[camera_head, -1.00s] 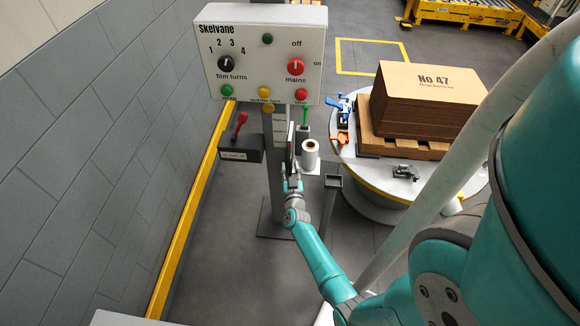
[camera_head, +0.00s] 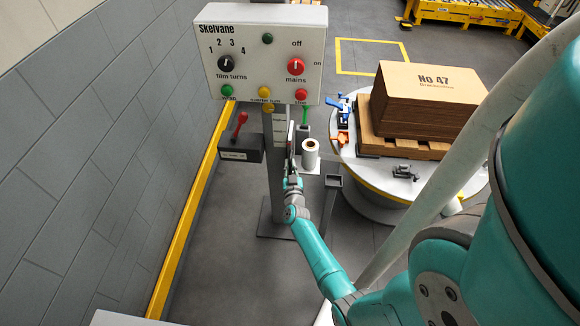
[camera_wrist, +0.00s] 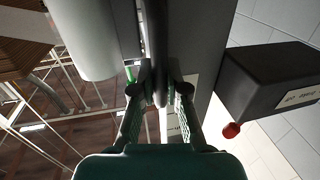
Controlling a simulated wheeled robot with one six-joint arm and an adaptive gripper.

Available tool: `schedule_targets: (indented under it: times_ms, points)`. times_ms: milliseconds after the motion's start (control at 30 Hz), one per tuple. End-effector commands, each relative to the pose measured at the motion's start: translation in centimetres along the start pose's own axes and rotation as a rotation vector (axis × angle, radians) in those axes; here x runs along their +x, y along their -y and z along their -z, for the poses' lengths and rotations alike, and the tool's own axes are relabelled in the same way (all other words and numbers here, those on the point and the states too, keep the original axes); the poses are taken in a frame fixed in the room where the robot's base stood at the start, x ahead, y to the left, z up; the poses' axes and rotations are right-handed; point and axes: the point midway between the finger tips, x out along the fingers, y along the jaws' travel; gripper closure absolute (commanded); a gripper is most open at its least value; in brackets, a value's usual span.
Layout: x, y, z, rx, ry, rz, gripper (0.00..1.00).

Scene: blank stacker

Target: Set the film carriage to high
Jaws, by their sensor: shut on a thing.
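The film carriage with its white film roll (camera_head: 310,158) sits at the right side of the grey post (camera_head: 276,185), low under the control panel. A pale label strip on the post (camera_head: 280,122) reads something like "high" near its top; the rest is too small to read. My gripper (camera_head: 291,172) is at the carriage, just left of the roll. In the wrist view my gripper (camera_wrist: 160,92) is shut on a dark upright bar (camera_wrist: 157,50), seemingly the carriage handle, with the white roll (camera_wrist: 88,38) beside it at the left.
The Skelvane panel (camera_head: 262,55) with knobs and buttons is above. A dark box (camera_head: 232,155) with a red lever (camera_head: 240,122) juts left of the post. At right, a round turntable (camera_head: 385,188) bears a pallet (camera_head: 395,142) and a brown carton (camera_head: 425,95). A wall stands left.

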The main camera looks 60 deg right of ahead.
Motion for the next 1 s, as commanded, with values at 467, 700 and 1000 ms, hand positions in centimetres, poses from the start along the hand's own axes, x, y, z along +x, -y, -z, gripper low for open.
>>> schedule_targets:
  times_ms: [467, 700, 1000]
  points:
    - [0.1, -0.1, 7.4, 0.004, -0.007, -0.005, 1.00]
    - [0.1, -0.1, 10.1, 0.004, -0.008, -0.005, 1.00]
    - [0.1, 0.0, 11.3, 0.002, -0.008, -0.001, 1.00]
